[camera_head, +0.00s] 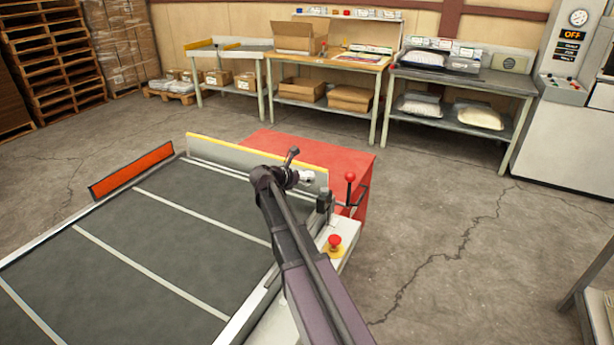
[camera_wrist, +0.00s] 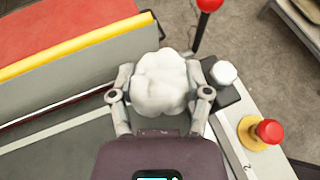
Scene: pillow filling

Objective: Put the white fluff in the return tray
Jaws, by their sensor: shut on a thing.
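The white fluff (camera_wrist: 160,84) is a lumpy round ball in the wrist view. My gripper (camera_wrist: 161,92) is shut on it, with one grey finger on each side. In the head view my gripper (camera_head: 290,172) is over the far right corner of the dark conveyor-like bed (camera_head: 150,235), by the yellow-topped wall (camera_head: 255,162). A small white patch shows beside it there; I cannot tell whether it is the fluff. I cannot make out which thing is the return tray.
A red-knobbed lever (camera_head: 350,178), a white knob (camera_wrist: 224,72) and a red button (camera_head: 334,241) are close to my gripper. A red box (camera_head: 345,160) is behind the wall. Benches with cartons (camera_head: 298,38) and bags (camera_head: 478,117) line the back. Open floor lies between.

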